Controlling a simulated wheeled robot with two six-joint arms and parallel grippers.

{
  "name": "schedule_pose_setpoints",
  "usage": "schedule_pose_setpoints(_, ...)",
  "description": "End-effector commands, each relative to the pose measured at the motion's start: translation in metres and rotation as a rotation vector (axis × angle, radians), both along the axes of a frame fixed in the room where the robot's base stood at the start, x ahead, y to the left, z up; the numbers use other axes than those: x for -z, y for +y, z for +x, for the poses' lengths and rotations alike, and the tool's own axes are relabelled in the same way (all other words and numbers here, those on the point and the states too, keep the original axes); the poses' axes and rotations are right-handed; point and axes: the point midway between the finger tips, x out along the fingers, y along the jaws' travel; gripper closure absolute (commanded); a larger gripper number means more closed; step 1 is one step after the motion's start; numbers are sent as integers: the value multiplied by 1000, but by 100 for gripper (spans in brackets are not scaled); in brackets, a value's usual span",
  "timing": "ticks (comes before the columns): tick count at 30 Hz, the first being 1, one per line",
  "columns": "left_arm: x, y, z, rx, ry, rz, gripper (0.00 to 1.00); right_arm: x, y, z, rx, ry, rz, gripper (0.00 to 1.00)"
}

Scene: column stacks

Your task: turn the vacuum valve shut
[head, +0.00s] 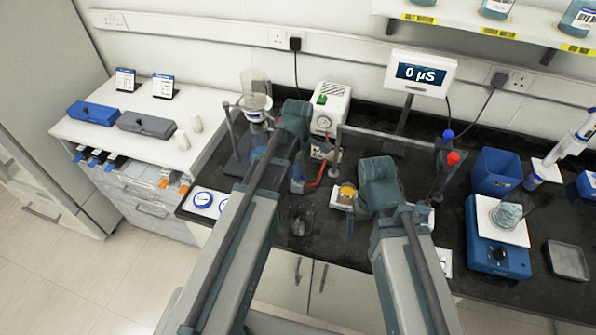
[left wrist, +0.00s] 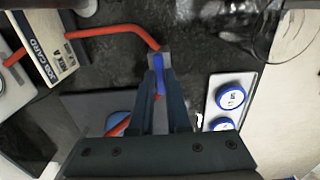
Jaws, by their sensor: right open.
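The vacuum valve (left wrist: 166,52) is a small grey body at the end of a red tube (left wrist: 110,31) in the left wrist view. Its blue handle (left wrist: 159,78) lies between the fingertips of my left gripper (left wrist: 158,72), which look closed on it. In the head view, my left gripper (head: 297,178) is low over the black bench near the blue part and red tube, partly hidden by my arm. The white vacuum pump (head: 331,108) with a green switch and gauge stands behind. My right gripper (head: 350,218) is open over the bench, small and partly hidden.
A clamp stand with a glass vessel (head: 256,92) stands behind my left arm. A white plate with blue-rimmed discs (head: 209,203) lies at the bench's left edge. A meter (head: 420,74), blue box (head: 496,171) and blue stirrer (head: 497,255) stand to the right.

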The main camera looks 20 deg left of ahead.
Motion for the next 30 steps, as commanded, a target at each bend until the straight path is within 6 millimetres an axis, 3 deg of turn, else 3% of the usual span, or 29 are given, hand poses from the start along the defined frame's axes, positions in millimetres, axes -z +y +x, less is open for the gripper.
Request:
schedule_pose_setpoints(16,0,0,0,63,0,0,100,0,0,0,0,0,0,0)
schedule_pose_setpoints(30,0,0,0,457,0,0,100,0,0,0,0,0,0,0)
